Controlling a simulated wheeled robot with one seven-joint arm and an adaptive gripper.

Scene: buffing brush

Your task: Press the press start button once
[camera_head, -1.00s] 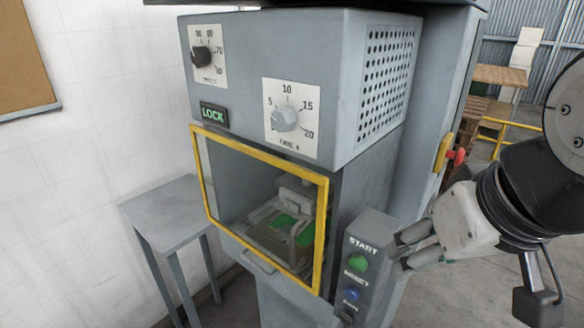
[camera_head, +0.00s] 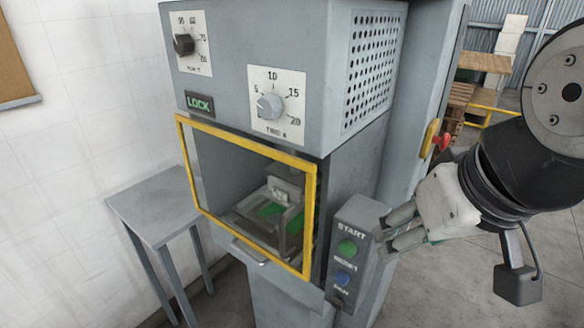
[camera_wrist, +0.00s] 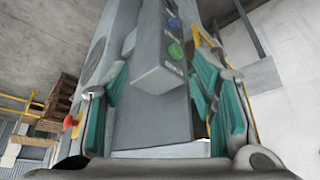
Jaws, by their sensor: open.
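The green press start button (camera_head: 347,248) sits under the word START on a grey control box (camera_head: 362,213) at the press's right side. It also shows in the wrist view (camera_wrist: 175,51), beyond my fingers. A blue button (camera_head: 342,278) lies below it. My gripper (camera_head: 396,230) is just right of the control box in the head view, fingers pointing left toward it. In the wrist view my gripper (camera_wrist: 160,100) has its teal-padded fingers spread apart with nothing between them. I cannot tell whether a fingertip touches the box.
The press (camera_head: 275,75) has a yellow-framed window (camera_head: 311,215), dials and a LOCK sign (camera_head: 199,103). A red knob (camera_head: 443,141) is on its right side, behind my gripper. A small grey table (camera_head: 155,205) stands left. Floor to the right is open.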

